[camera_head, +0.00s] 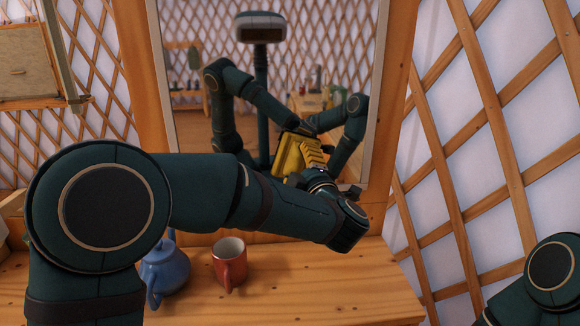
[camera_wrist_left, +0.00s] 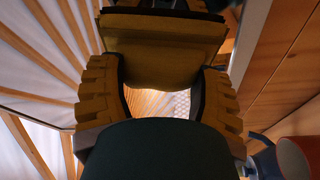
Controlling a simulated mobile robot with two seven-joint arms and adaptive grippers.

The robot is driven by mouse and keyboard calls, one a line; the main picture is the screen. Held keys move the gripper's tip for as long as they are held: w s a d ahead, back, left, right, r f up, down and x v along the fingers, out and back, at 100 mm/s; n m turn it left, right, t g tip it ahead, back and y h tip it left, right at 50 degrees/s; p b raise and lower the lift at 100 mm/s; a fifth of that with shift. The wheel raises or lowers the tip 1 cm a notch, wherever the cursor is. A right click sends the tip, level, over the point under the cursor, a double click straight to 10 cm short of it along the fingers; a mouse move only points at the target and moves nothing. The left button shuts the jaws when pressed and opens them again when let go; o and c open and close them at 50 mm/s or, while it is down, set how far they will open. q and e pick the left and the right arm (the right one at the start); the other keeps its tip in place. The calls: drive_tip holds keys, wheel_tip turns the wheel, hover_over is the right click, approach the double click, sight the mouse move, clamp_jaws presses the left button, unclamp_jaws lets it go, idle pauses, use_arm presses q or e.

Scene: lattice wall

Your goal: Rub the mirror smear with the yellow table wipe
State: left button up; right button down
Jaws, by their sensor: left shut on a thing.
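The mirror (camera_head: 200,130) stands upright in a wooden frame at the back of the counter and reflects my head and arms. My left gripper (camera_head: 308,158) is in front of its lower right part, its ridged yellow fingers shut on the yellow table wipe (camera_head: 289,158). In the left wrist view the wipe (camera_wrist_left: 165,60) is a thick block between the two fingers of the gripper (camera_wrist_left: 160,92). I cannot tell whether the wipe touches the glass. I cannot make out the smear; the wipe or my arm may hide it. My right gripper is out of view.
A blue teapot (camera_head: 167,268) and a red mug (camera_head: 230,263) stand on the wooden counter (camera_head: 330,290) below my left forearm. The counter right of the mug is clear. A lattice wall (camera_head: 490,120) rises on the right.

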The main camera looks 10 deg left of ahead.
use_arm(q)
drive_tip(key=shift+s+a, duration=0.35)
drive_tip(key=shift+a, duration=0.95)
drive_tip(key=shift+s+a, duration=0.4)
drive_tip(key=shift+a, duration=0.85)
drive_tip(key=shift+s+a, duration=0.35)
drive_tip(key=shift+a, duration=0.95)
drive_tip(key=shift+d, duration=0.1)
drive_tip(key=shift+s+d, duration=0.25)
drive_tip(key=shift+s, duration=0.7)
drive_tip(key=shift+s+d, duration=0.3)
drive_tip(key=shift+s, duration=0.65)
drive_tip(key=shift+s+d, duration=0.25)
drive_tip(key=shift+s, duration=0.7)
drive_tip(key=s, duration=0.1)
drive_tip(key=s+d, duration=0.1)
drive_tip(key=s, duration=0.1)
drive_tip(key=shift+w+a, duration=0.1)
